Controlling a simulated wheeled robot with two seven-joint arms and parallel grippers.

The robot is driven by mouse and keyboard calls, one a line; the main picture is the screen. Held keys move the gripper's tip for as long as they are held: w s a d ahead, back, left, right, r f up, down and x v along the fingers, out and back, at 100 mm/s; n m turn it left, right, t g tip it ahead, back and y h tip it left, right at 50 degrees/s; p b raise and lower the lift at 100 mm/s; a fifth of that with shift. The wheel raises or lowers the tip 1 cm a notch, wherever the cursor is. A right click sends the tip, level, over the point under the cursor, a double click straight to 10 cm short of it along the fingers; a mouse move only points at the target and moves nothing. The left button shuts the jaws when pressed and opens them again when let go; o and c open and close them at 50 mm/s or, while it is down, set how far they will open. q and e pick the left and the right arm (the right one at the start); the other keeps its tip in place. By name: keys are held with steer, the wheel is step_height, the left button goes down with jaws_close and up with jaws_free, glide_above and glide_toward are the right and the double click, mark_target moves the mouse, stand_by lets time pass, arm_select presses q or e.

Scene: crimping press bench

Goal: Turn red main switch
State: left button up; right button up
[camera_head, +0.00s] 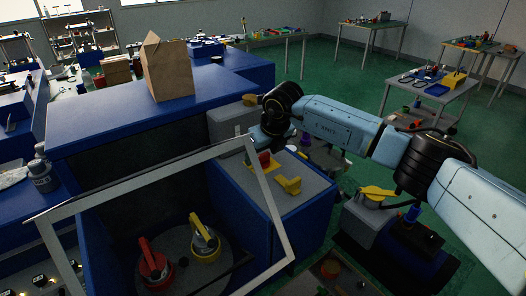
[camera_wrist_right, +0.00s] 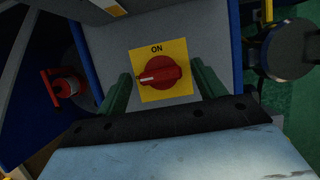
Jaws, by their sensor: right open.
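The red main switch (camera_wrist_right: 159,72) is a round red knob with a pointer ridge, on a yellow plate (camera_wrist_right: 177,50) marked "ON". In the right wrist view its ridge lies roughly level, with a pale mark at its left end. In the head view the red knob (camera_head: 265,159) shows partly behind my right gripper. My right gripper (camera_wrist_right: 160,88) is open, with one green finger on each side of the yellow plate. The fingers appear apart from the knob. In the head view my right gripper (camera_head: 268,146) is over the grey panel beside the switch. My left gripper is not in view.
A yellow handle (camera_head: 289,185) stands on the same grey panel near the switch. A pale tilted frame (camera_head: 150,177) crosses the press front. Red (camera_head: 152,268) and yellow (camera_head: 204,241) clamps sit inside.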

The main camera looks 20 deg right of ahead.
steer(key=shift+c, duration=1.1)
steer(key=c, duration=0.8)
